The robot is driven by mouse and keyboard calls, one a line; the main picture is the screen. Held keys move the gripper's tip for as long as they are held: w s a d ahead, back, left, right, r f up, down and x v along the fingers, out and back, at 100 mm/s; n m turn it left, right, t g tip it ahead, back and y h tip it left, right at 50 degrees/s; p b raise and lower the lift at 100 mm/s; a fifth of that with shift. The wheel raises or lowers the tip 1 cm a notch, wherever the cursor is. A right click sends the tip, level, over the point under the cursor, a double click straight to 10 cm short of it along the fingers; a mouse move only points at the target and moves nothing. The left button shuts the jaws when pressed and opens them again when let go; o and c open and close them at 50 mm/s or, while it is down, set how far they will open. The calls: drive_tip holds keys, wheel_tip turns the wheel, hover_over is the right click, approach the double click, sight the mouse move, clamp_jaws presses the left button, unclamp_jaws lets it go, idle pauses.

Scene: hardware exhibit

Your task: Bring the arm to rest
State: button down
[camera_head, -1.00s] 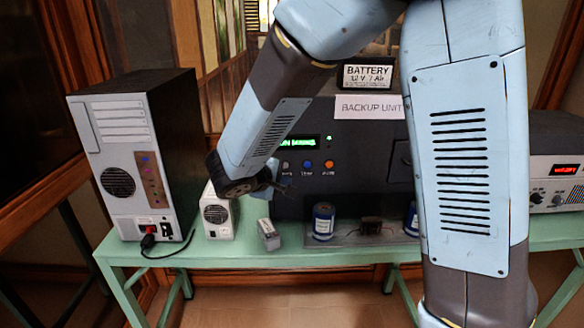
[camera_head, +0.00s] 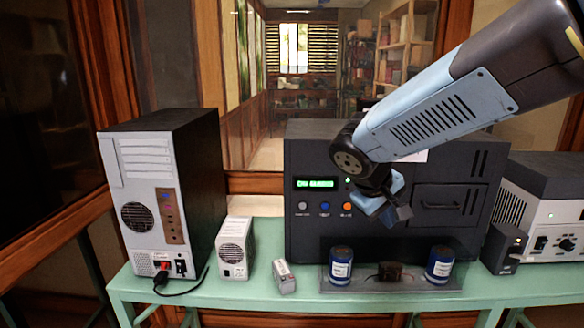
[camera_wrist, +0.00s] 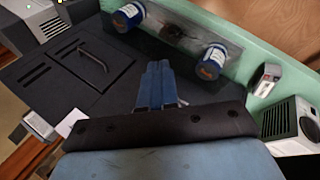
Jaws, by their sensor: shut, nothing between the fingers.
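My arm reaches in from the upper right in the head view. My gripper (camera_head: 398,214) hangs in front of the dark backup unit (camera_head: 300,232), to the right of its buttons and above the tray with the cylinders. In the wrist view my gripper's blue fingers (camera_wrist: 158,72) lie side by side, closed, with nothing held. The fingertips are apart from the tray and the cylinders.
A green bench (camera_head: 230,290) carries a computer tower (camera_head: 150,200), a small white box (camera_head: 235,248), a small grey block (camera_head: 284,277) and a tray (camera_head: 410,284) with two blue cylinders (camera_head: 341,266). A meter box (camera_head: 550,235) stands at right.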

drive_tip(key=s+d+r+m+y, duration=0.2)
drive_tip(key=s, duration=0.4)
drive_tip(key=s+d+r+m+t+y, duration=0.1)
drive_tip(key=s+r+m+y, duration=0.1)
drive_tip(key=s, duration=0.4)
drive_tip(key=shift+d+r+m+y, duration=0.4)
drive_tip(key=shift+r+y, duration=0.2)
drive_tip(key=shift+r, duration=0.1)
